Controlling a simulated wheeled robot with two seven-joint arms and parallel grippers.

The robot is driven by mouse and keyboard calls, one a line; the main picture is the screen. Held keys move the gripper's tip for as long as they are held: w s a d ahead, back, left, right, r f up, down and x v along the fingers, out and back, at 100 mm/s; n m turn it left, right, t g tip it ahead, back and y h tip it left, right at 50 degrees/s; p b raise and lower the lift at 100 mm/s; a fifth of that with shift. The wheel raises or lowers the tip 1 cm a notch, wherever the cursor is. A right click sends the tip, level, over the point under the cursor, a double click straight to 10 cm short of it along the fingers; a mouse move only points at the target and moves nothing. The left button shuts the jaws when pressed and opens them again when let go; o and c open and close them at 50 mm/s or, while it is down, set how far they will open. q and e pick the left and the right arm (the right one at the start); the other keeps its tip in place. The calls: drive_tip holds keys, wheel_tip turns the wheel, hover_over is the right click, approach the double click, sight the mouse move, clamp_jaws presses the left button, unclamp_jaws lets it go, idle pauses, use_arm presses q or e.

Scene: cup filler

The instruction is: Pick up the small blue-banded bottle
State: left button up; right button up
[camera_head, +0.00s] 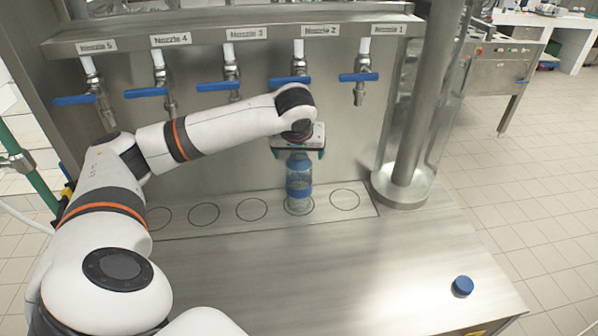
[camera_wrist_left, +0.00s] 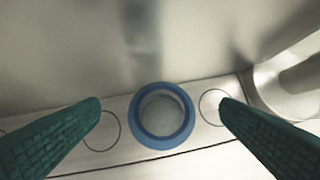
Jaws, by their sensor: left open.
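The small blue-banded bottle (camera_head: 299,181) is clear with blue bands and stands upright on the marked circle below Nozzle 2. The left wrist view looks down on its round blue rim and open mouth (camera_wrist_left: 162,115). My left gripper (camera_head: 298,152) is above the bottle in the head view, pointing down. Its two green fingers are spread wide in the left wrist view (camera_wrist_left: 160,103), one on each side of the bottle, with gaps between them and it. My right gripper is not in view.
A steel panel carries several labelled nozzles with blue handles (camera_head: 290,80). Marked circles (camera_head: 251,209) line the steel counter (camera_head: 330,270). A thick steel post (camera_head: 405,180) stands right of the bottle. A blue cap (camera_head: 462,286) lies near the counter's right edge. The counter's front is clear.

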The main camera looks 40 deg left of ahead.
use_arm(q)
drive_tip(key=p+x, duration=0.1)
drive_tip(key=x, duration=0.2)
drive_tip(key=shift+f, duration=0.3)
drive_tip(key=shift+w+a+f, duration=0.1)
drive_tip(key=shift+w+f, duration=0.15)
drive_tip(key=shift+f, duration=0.25)
drive_tip(key=c, duration=0.3)
drive_tip(key=shift+r, duration=0.1)
drive_tip(key=c, duration=1.5)
drive_tip(key=shift+c, duration=0.4)
drive_tip(key=shift+p, duration=0.3)
